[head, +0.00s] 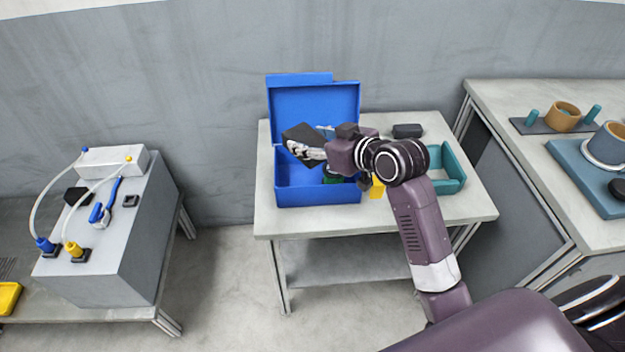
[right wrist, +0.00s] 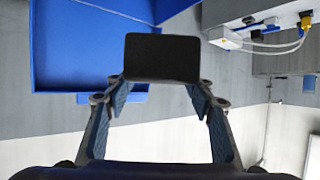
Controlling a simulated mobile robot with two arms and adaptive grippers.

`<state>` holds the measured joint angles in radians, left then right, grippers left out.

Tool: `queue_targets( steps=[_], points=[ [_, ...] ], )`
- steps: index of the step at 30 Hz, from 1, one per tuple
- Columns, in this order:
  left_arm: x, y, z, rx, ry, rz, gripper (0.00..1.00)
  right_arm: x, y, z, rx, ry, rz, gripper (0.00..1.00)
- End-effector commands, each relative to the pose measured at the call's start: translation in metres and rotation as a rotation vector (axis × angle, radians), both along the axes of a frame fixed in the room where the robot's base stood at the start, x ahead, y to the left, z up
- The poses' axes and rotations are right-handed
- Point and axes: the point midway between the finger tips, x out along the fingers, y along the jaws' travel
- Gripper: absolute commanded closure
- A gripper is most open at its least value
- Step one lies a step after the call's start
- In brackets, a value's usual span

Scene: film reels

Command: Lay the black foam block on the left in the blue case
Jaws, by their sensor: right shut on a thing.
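The black foam block (head: 302,139) is held over the left part of the open blue case (head: 318,195) in the head view. My right gripper (head: 318,150) is shut on it, and the block is tilted above the case floor. In the right wrist view the block (right wrist: 162,57) sits between the fingertips of my right gripper (right wrist: 160,80), with the blue case (right wrist: 90,45) behind it. The case lid stands open at the back. Something green shows inside the case, partly hidden by my gripper. My left gripper is not in view.
The case stands on a grey table (head: 282,222). A dark block (head: 407,131), a teal tray (head: 456,170) and a yellow item (head: 377,188) are to its right. A side table on the left holds a grey box (head: 130,225) with tubes. A workbench stands at the right.

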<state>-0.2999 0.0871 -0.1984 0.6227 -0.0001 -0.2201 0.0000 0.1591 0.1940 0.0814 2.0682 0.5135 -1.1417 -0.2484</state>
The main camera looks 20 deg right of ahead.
Motion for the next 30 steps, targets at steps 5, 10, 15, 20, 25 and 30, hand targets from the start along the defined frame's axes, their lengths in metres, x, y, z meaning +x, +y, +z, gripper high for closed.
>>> queue_targets(
  steps=[5,10,15,20,25,30],
  points=[
    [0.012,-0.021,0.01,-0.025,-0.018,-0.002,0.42,0.046,0.007,0.029,0.001,-0.004,-0.136,0.67],
    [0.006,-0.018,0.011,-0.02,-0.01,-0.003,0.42,0.065,0.011,0.042,0.0,0.0,-0.201,0.67],
    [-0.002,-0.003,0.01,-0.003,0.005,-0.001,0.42,0.067,0.01,0.019,-0.003,0.008,-0.215,0.67],
    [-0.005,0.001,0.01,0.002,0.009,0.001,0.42,0.066,0.01,-0.025,-0.003,0.009,-0.214,0.67],
    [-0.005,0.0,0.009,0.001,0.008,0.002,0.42,0.066,0.01,-0.07,-0.002,0.009,-0.213,0.67],
    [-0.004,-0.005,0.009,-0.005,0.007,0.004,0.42,0.067,0.01,-0.102,-0.002,0.005,-0.213,0.67]
  ],
)
